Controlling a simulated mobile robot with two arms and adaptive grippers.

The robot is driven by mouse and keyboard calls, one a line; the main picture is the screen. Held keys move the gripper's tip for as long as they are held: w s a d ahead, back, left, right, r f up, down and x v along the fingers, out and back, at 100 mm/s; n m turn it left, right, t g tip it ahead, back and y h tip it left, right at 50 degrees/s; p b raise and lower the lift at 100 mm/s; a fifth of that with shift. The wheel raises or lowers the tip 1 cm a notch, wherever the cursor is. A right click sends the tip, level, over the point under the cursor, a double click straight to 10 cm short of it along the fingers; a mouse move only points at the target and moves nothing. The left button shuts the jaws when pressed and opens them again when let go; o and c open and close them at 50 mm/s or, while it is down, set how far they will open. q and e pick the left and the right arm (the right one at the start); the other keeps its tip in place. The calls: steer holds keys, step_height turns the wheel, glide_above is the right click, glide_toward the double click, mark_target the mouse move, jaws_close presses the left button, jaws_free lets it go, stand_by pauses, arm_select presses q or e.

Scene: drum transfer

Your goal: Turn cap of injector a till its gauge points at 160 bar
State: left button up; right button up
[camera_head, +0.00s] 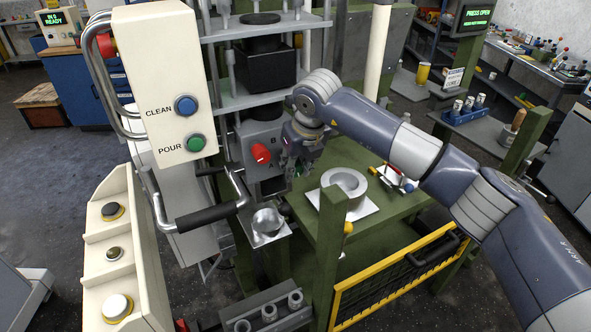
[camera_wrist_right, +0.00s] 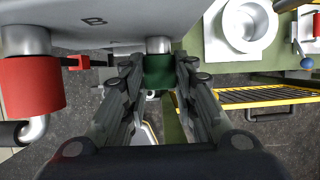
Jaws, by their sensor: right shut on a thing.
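A grey block (camera_head: 262,133) with letters on it stands under the press column in the head view. A red cap (camera_head: 261,154) sticks out of its front; it also shows at the left of the wrist view (camera_wrist_right: 30,86). My right gripper (camera_head: 293,165) is at the block's right side. In the wrist view its two fingers (camera_wrist_right: 158,88) are shut on a dark green cap (camera_wrist_right: 158,72) on a silver stem. The letter B shows on the block there. I cannot tell which cap is injector a's, and no gauge reading can be made out. My left gripper is not in view.
A cream panel (camera_head: 150,60) with CLEAN and POUR buttons and a black-gripped crank (camera_head: 207,216) stand left of the block. A silver ring-shaped part (camera_head: 344,183) lies on the green table (camera_head: 380,222). A yellow-framed mesh gate (camera_head: 395,275) is in front.

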steer(key=y+b, duration=0.1)
steer(key=g+y+b, duration=0.1)
steer(key=y+b, duration=0.1)
steer(key=shift+w+d+f+m, duration=0.2)
steer(key=shift+d+m, duration=0.15)
steer(key=shift+m, duration=0.05)
steer(key=y+b, duration=0.1)
steer(key=g+y, duration=0.1)
steer(key=y, duration=0.1)
steer(key=shift+w+d+m+b, duration=0.1)
steer(key=shift+d+m+b, duration=0.1)
steer(key=shift+m+b, duration=0.2)
steer(key=shift+d+m+g+y+b, duration=0.1)
steer(key=shift+m+g+y+b, duration=0.2)
steer(key=shift+g+y+b, duration=0.75)
steer(key=shift+t+y+p, duration=0.25)
steer(key=shift+y+p, duration=0.15)
steer(key=shift+y, duration=0.15)
steer(key=o, duration=1.1)
steer(key=shift+d, duration=0.1)
steer(key=shift+c, duration=0.2)
